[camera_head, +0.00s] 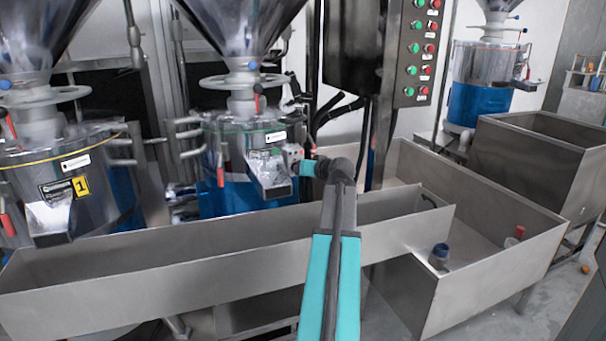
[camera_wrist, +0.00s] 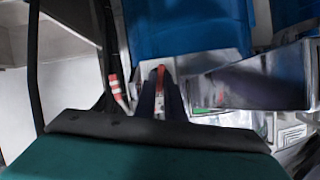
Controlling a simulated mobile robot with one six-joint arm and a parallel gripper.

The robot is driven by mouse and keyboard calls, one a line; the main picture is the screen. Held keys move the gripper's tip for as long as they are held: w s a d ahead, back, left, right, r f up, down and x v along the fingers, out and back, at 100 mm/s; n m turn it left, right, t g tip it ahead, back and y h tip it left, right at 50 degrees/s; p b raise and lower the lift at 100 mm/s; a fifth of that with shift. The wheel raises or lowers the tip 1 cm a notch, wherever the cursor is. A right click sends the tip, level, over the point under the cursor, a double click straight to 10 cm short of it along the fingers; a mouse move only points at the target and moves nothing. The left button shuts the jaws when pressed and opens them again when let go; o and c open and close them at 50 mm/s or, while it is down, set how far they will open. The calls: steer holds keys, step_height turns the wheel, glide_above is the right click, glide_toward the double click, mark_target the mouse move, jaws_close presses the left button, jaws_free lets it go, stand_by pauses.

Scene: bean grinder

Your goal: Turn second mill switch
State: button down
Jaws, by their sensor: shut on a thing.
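The second mill (camera_head: 245,140) is the middle one, with a metal body above a blue lower part and a spout at its front. My gripper (camera_head: 297,166) reaches the mill's right side, next to the spout; its fingers are mostly hidden there. In the wrist view my gripper's two dark fingers (camera_wrist: 160,100) are closed around a small red switch (camera_wrist: 160,72). The blue mill part also shows in the wrist view (camera_wrist: 185,30).
Another mill (camera_head: 60,180) with a yellow "1" label stands at the left, and a third (camera_head: 490,75) at the back right. A long steel trough (camera_head: 220,262) runs in front. A control panel (camera_head: 418,50) hangs behind. A red-and-white part (camera_wrist: 117,88) is left of the fingers.

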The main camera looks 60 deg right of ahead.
steer(key=shift+a+f+n+g+h+b, duration=0.1)
steer(key=shift+n+g+h+b, duration=0.45)
steer(key=shift+n, duration=0.55)
steer(key=c, duration=1.8)
jaws_free()
steer(key=shift+c, duration=0.2)
steer(key=p+v, duration=0.2)
steer(key=v, duration=1.2)
steer(key=shift+w, duration=0.1)
